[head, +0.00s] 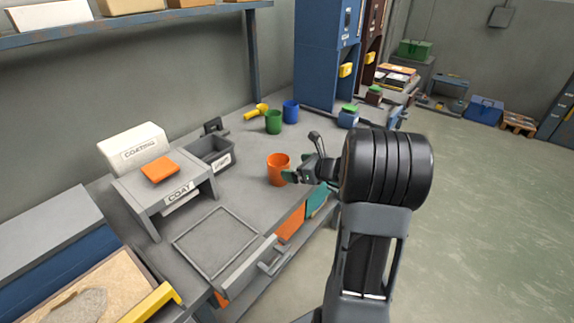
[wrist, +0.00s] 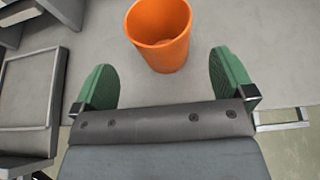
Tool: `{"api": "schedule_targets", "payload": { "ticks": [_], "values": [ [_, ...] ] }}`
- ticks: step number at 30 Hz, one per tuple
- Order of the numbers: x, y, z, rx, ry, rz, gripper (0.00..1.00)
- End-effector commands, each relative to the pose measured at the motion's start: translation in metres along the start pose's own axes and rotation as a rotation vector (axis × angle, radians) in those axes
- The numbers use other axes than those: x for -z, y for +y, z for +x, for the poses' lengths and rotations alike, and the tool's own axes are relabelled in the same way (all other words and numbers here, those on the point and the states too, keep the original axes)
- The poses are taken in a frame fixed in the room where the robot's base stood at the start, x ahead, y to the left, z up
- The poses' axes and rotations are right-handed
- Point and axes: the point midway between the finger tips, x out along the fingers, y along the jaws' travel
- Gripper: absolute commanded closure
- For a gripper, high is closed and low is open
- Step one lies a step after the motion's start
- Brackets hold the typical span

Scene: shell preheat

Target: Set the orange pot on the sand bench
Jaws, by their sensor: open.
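The orange pot (head: 279,168) stands upright on the grey workbench (head: 236,182), near its front edge. It looks empty in the wrist view (wrist: 160,38). My gripper (head: 303,172) is open, just right of the pot in the head view. In the wrist view its green fingers (wrist: 163,66) are spread apart, with the pot ahead of and between their tips; contact cannot be told. A sand-filled surface with a grey patch (head: 112,285), apparently the sand bench, is at the lower left, with a yellow bar (head: 152,302) at its side.
A green pot (head: 273,122) and a blue pot (head: 291,111) stand farther back. Open floor (head: 480,190) is at right.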

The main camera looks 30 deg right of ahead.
Motion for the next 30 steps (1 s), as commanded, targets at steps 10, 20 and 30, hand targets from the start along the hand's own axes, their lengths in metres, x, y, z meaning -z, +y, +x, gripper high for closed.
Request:
{"api": "schedule_targets", "payload": {
  "ticks": [10, 20, 30],
  "values": [
    [-0.001, 0.0, -0.044, 0.001, 0.0, -0.001, 0.0],
    [0.0, 0.0, -0.049, 0.0, 0.001, 0.0, 0.0],
    [0.0, 0.0, -0.049, -0.001, 0.001, -0.003, 0.0]
  ]
}}
